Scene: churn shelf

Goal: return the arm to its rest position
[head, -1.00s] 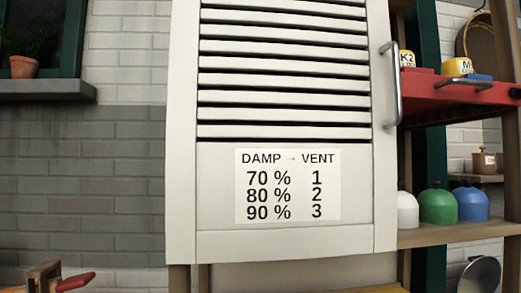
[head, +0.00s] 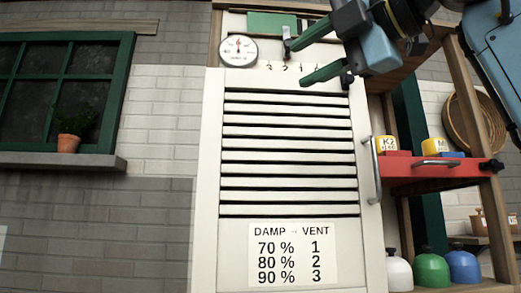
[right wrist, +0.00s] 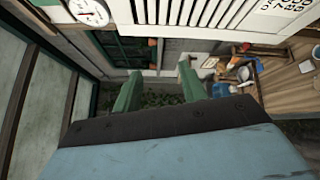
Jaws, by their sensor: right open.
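My right gripper (head: 297,64) comes in from the upper right of the head view. Its two green fingers are apart with nothing between them. They appear in front of the top of a white slatted door (head: 208,180), beside the numbers above the slats. I cannot tell whether they touch anything there. In the right wrist view the gripper (right wrist: 160,74) also shows two spread green fingers with an empty gap. My blue right arm hides part of the upper right. My left gripper is not in view.
A round dial (head: 238,50) sits above the slats, near a green panel (head: 272,24). A damp-to-vent sign (head: 292,254) is low on the door.

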